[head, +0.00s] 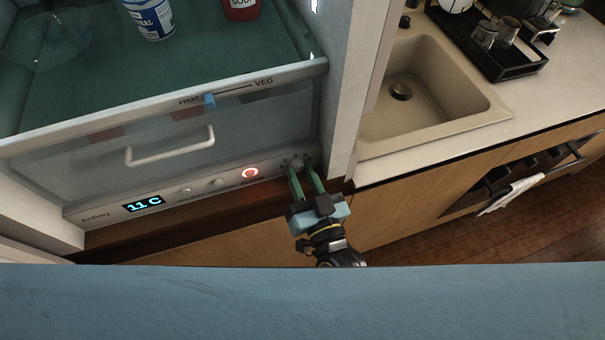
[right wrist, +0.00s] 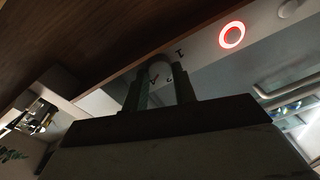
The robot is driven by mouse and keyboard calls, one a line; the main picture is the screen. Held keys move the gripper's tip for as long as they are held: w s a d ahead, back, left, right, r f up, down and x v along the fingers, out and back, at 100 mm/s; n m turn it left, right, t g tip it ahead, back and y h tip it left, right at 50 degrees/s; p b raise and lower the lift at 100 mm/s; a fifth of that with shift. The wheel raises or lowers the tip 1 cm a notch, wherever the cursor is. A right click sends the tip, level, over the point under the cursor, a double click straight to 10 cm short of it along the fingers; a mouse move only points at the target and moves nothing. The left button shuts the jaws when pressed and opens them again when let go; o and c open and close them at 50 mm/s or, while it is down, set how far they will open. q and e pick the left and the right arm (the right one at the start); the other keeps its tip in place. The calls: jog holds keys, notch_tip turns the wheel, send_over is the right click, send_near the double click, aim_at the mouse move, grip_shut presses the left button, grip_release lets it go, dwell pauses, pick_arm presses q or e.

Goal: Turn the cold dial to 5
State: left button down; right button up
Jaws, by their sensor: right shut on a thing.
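The cold dial (head: 297,163) sits at the right end of the fridge's lower control strip. My right gripper (head: 305,172) reaches up to it from below and is shut on it. In the right wrist view the pale round dial (right wrist: 160,75) lies between the two fingers, with a small dark mark on its face. A few printed marks show around it, but I cannot read which number the dial points to. My left gripper is not in view.
The strip also holds a display (head: 143,203) reading 11 C, small round buttons (head: 218,182) and a red-lit ring (head: 250,173). A drawer with a white handle (head: 170,147) is above. The fridge's side wall (head: 350,90) stands close right of the dial; a sink (head: 425,95) is beyond.

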jog(key=m, duration=0.6)
jog(key=shift+h, duration=0.4)
jog(key=shift+m, duration=0.3)
jog(key=o, duration=0.7)
jog(key=shift+s+f, duration=0.1)
